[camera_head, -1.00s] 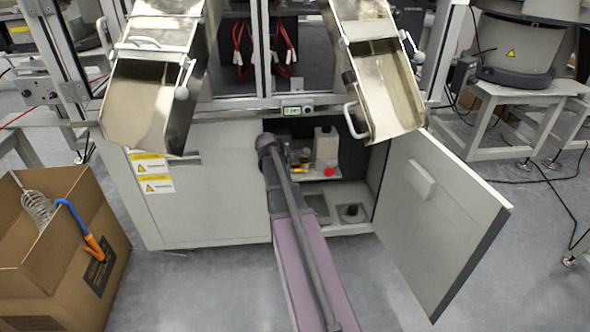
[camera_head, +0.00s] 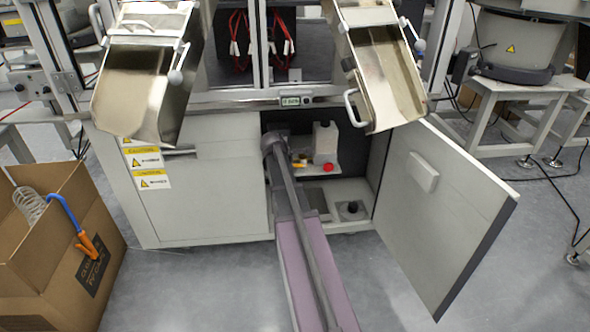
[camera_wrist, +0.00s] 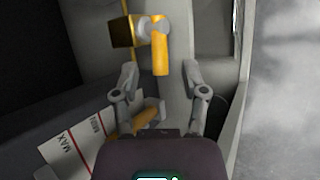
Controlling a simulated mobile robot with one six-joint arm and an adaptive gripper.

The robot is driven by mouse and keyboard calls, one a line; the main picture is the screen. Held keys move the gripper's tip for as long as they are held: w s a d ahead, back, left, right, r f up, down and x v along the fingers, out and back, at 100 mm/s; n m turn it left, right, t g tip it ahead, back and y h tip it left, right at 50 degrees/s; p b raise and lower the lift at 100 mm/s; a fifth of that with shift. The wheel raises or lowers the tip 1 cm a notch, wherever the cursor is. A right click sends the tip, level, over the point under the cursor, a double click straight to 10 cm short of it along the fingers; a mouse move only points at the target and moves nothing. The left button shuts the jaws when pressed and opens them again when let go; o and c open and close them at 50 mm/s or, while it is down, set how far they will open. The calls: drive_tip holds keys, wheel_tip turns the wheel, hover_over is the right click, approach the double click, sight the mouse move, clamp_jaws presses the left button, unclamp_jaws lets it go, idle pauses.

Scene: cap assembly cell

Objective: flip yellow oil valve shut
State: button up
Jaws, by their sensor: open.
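The yellow valve (camera_wrist: 160,52) shows at the top of the wrist view, with a grey joint and a yellow handle hanging down. My gripper (camera_wrist: 160,70) is open, one finger to the left and one to the right of the handle's lower end. I cannot tell whether either finger touches it. A second yellow part (camera_wrist: 148,120) lies lower, partly hidden by the left finger. In the head view a small yellow-orange part (camera_head: 299,165) shows inside the open cabinet, beside my arm. My fingers are hidden there behind my own arm.
The cabinet door (camera_head: 440,205) stands open at the right. Metal chutes (camera_head: 145,95) (camera_head: 385,85) overhang above. A cardboard box (camera_head: 60,270) stands at the left. A MIN/MAX label (camera_wrist: 75,140) is left of my gripper.

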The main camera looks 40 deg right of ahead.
drive_tip(key=shift+b+x, duration=0.6)
drive_tip(key=shift+x, duration=0.5)
clamp_jaws()
